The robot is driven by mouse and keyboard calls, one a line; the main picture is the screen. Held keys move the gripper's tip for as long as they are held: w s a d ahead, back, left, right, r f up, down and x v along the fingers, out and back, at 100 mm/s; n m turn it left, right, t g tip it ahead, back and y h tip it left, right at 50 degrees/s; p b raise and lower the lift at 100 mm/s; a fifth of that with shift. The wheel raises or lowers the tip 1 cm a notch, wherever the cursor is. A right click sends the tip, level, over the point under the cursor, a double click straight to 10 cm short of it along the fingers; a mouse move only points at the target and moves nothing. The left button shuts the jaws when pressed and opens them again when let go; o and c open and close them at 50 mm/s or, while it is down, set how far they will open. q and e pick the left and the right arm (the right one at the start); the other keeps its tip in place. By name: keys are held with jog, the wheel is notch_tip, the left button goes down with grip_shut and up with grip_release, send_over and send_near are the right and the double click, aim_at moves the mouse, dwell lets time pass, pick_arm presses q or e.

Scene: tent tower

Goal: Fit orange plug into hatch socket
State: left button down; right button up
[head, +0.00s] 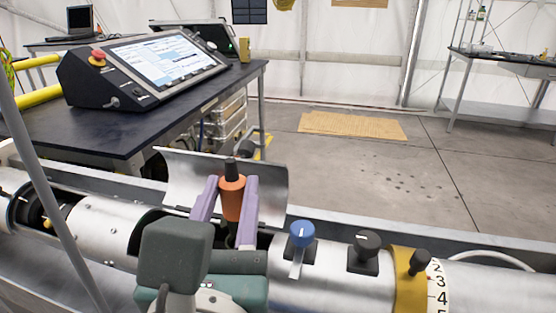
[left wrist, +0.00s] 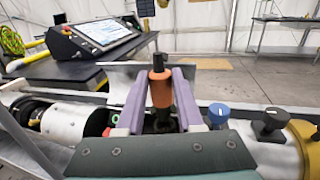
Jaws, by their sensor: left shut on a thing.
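The orange plug (head: 232,197) with a black top is upright between the purple fingers of my left gripper (head: 228,190). The gripper is shut on it, and the plug also shows in the left wrist view (left wrist: 160,88). It is held over the opening in the metal cylinder (head: 335,288), in front of the raised curved hatch cover (head: 184,180). The socket is hidden behind the gripper and plug, so I cannot tell whether the plug touches it. My right gripper is not in view.
A blue knob (head: 302,234), a black knob (head: 367,244) and a yellow band (head: 408,278) with a dial lie right of the hatch. A dark table (head: 130,130) with a control console (head: 145,68) stands behind left. Open floor lies behind right.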

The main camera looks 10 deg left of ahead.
pick_arm(q)
jog(key=shift+f+b, duration=1.1)
jog(key=shift+f, duration=0.35)
jog(key=shift+c, duration=2.3)
grip_release()
jog(key=shift+s, duration=0.15)
jog(key=v, duration=0.9)
jog(key=shift+s, duration=0.35)
